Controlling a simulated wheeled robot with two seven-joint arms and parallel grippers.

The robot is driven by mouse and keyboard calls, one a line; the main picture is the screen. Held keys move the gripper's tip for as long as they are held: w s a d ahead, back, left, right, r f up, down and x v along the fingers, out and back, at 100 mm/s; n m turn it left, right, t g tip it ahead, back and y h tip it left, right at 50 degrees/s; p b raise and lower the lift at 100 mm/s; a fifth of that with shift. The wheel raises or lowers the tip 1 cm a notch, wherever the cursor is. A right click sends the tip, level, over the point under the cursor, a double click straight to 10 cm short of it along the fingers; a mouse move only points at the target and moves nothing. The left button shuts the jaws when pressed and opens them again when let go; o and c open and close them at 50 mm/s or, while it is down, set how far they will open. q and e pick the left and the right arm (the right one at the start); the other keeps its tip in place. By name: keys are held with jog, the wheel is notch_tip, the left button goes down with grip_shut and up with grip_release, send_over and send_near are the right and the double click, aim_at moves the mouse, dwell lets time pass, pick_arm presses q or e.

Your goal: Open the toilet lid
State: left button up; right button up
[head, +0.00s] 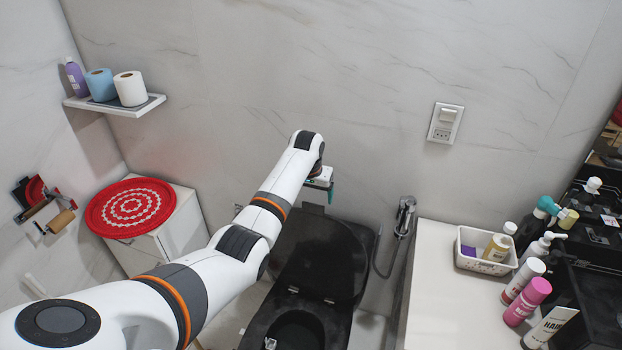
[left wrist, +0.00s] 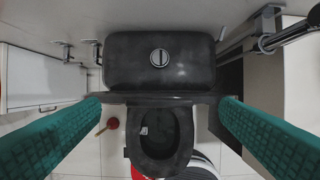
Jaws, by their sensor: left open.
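The black toilet (head: 297,325) stands low in the middle of the head view. Its lid (head: 325,255) is raised and leans back toward the wall, leaving the seat opening uncovered. In the left wrist view the lid (left wrist: 160,98) shows nearly edge-on as a dark band between the tank (left wrist: 125,60) and the open bowl (left wrist: 160,140). My left gripper (head: 322,188) is above and behind the lid, near the wall. Its green fingers are spread wide with nothing between them. My arm hides part of the toilet's left side. My right gripper is not in view.
A white cabinet with a red round mat (head: 131,208) stands at the left. A hand sprayer (head: 404,215) hangs on the wall right of the toilet. A white counter (head: 455,290) holds a tray (head: 485,250) and bottles at the right. A plunger (left wrist: 107,125) stands on the floor.

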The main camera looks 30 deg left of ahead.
pick_arm(q)
jog(key=v, duration=0.7)
jog(key=shift+r+b, duration=0.35)
jog(key=shift+r, duration=0.05)
jog(key=shift+s, duration=0.1)
jog(key=s+d+f+m, duration=0.1)
jog(key=s+f, duration=0.3)
jog(key=f, duration=0.8)
jog(key=s+d+f, duration=0.2)
jog(key=s+f, duration=0.1)
jog(key=f, duration=0.9)
jog(key=s+d+f+m+g+b, duration=0.1)
jog(key=s+d+f, duration=0.2)
jog(key=s+f, duration=1.05)
jog(key=s+d+f+m, duration=0.1)
jog(key=s+f, duration=0.5)
jog(key=s, duration=0.6)
jog(key=s+d+f+m, duration=0.1)
jog(key=s+d+f, duration=0.3)
jog(key=s, duration=0.8)
jog(key=s+d+f+m+b, duration=0.1)
jog(key=s+d+f, duration=0.2)
jog(key=s+f, duration=0.5)
jog(key=s, duration=0.4)
jog(key=shift+s+d+f+g+h, duration=0.2)
jog(key=shift+f+g+h, duration=0.1)
jog(key=shift+g, duration=0.1)
jog(key=shift+w, duration=0.1)
